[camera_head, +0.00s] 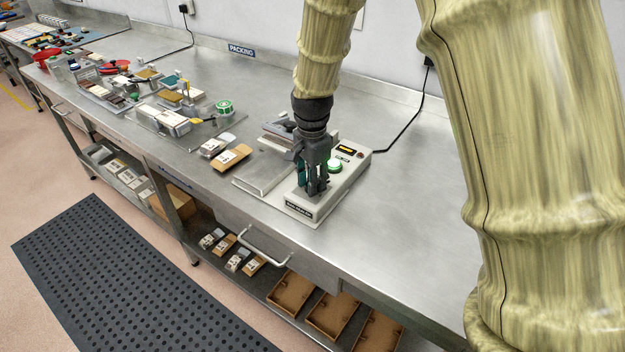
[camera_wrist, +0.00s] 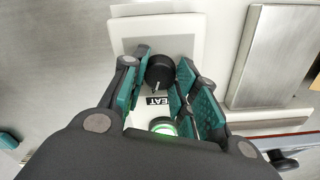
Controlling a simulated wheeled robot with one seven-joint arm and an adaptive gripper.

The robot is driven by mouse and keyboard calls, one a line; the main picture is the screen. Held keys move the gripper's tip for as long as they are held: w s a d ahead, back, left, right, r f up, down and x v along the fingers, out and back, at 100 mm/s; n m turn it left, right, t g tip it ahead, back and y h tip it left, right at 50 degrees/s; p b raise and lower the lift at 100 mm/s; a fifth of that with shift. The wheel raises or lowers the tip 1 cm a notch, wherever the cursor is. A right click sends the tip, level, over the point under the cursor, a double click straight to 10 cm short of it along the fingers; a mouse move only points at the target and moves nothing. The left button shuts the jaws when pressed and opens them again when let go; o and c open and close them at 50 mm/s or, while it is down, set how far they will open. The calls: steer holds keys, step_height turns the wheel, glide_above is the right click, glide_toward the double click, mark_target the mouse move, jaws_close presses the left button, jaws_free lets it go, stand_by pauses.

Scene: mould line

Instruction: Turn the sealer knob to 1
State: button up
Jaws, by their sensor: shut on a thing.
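The sealer (camera_head: 349,178) is a pale grey machine on the steel bench. Its round black knob (camera_wrist: 160,72) shows in the wrist view, with a white pointer mark towards the picture's bottom. My gripper (camera_head: 313,188) points down over the sealer's front end and is shut on the knob, its green-padded fingers on both sides. In the head view the fingers hide the knob. The dial's numbers cannot be read.
A lit green button (camera_head: 334,166) is close beside my fingers. An amber display (camera_head: 346,150) and a red button (camera_head: 360,154) sit further back. A flat metal plate (camera_head: 263,172) adjoins the sealer's left. Packets (camera_head: 231,157) lie further left; the bench to the right is clear.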

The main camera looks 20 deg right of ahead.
steer(key=shift+s+f+n+p, duration=0.1)
steer(key=shift+s+n+p, duration=0.05)
steer(key=shift+n+p, duration=0.2)
steer(key=n+p, duration=0.2)
steer(key=n, duration=0.3)
steer(key=shift+p, duration=0.3)
steer(key=n+p, duration=0.2)
steer(key=n, duration=0.4)
steer(key=n+p, duration=0.2)
steer(key=n, duration=0.4)
steer(key=shift+n, duration=0.35)
steer(key=n+p, duration=0.1)
steer(key=n, duration=0.4)
steer(key=shift+f+p, duration=0.1)
steer(key=shift+p, duration=0.3)
steer(key=shift+n, duration=0.4)
steer(key=o, duration=1)
steer(key=shift+o, duration=0.2)
